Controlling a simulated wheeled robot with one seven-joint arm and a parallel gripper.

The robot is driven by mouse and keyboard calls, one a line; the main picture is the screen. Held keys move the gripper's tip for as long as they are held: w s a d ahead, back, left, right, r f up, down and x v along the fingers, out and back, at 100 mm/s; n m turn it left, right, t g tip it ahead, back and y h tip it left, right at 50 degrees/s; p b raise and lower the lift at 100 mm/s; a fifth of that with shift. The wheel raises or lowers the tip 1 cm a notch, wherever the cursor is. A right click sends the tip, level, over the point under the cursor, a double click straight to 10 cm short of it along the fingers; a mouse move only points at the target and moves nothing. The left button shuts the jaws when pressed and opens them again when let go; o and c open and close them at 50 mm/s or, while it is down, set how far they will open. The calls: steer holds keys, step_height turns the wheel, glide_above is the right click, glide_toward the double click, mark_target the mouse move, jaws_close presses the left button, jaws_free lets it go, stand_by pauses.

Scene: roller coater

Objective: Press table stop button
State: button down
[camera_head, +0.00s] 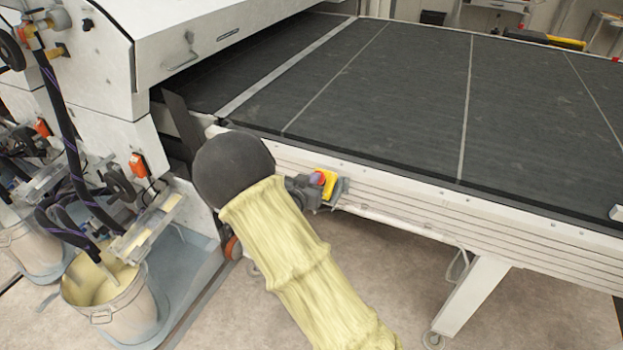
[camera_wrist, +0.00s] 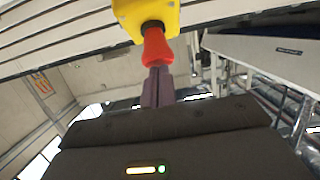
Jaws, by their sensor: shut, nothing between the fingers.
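The table stop button is a red button on a yellow box (camera_head: 329,184), mounted on the front side rail of the table. In the wrist view the red button (camera_wrist: 156,48) points down from the yellow box (camera_wrist: 146,14). My gripper (camera_wrist: 158,72) is shut and empty, with its fingertips at the button's face. They look in line with it and at or very near contact; I cannot tell if the button is pressed in. In the head view my arm's dark round end and yellow sleeve hide much of my gripper.
The dark conveyor table (camera_head: 400,90) lies behind the button, with a pale side rail (camera_head: 480,215) and a leg (camera_head: 470,297). The white coating machine (camera_head: 215,45) stands at left, with buckets (camera_head: 110,300) and hoses below. Floor under the table is open.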

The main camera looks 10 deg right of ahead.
steer(key=shift+w+d+f+b, duration=0.1)
steer(key=shift+d+f+b, duration=0.05)
steer(key=shift+f+b, duration=0.25)
steer(key=shift+w+d+f+b, duration=0.15)
steer(key=shift+f+b, duration=0.1)
steer(key=shift+f, duration=0.15)
steer(key=shift+s+f, duration=0.1)
steer(key=s+a+r+p, duration=0.2)
steer(key=s+a+r, duration=0.4)
steer(key=s, duration=0.3)
steer(key=shift+s+a+r, duration=0.25)
steer(key=shift+a, duration=0.4)
